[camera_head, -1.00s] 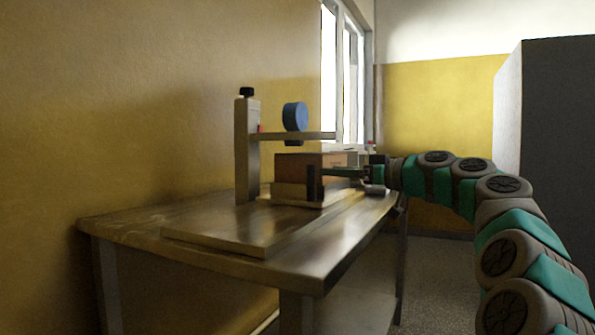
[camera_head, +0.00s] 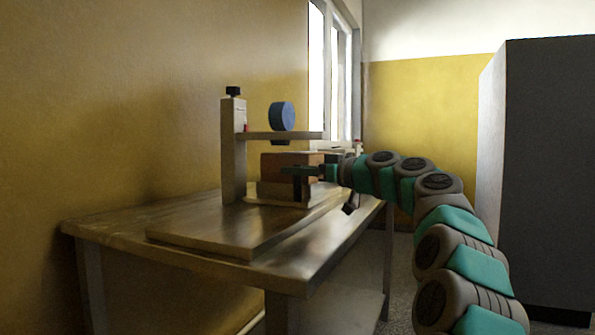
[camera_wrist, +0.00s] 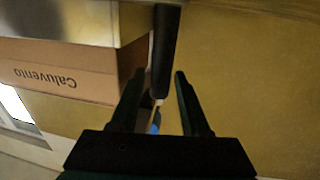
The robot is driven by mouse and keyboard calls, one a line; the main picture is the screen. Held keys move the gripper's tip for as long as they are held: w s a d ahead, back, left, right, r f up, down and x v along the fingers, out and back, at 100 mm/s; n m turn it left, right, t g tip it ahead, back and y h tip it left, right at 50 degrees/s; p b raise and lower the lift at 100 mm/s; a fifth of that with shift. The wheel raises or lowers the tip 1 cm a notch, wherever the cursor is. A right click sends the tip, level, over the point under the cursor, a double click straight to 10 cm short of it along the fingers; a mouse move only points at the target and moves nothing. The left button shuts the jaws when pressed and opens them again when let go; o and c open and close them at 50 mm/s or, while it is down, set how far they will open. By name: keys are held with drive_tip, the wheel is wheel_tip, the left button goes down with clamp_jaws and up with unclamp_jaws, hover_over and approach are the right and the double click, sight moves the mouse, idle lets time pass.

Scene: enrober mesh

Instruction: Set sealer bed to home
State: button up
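The sealer stands on a metal table, with an upright post (camera_head: 233,150), a horizontal arm and a blue disc (camera_head: 281,116) on that arm. Its low bed (camera_head: 270,190) carries a brown box (camera_head: 280,165), partly hidden by my gripper. A dark upright handle (camera_head: 298,190) stands at the bed's front. My gripper (camera_head: 300,171) is at the handle's upper part. In the wrist view, my gripper (camera_wrist: 160,74) has its two fingers apart with the dark handle (camera_wrist: 165,40) showing between them. Gaps show on both sides, and I see no clear contact. The box (camera_wrist: 70,70) appears upside down there, reading "Caluvento".
The table (camera_head: 110,225) has bare room at its left and front, around the sealer's base plate (camera_head: 210,240). A yellow wall and a window are behind it. A tall dark cabinet (camera_head: 545,180) stands at the right. The floor between them is partly open.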

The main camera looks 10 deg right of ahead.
clamp_jaws()
idle(1.1)
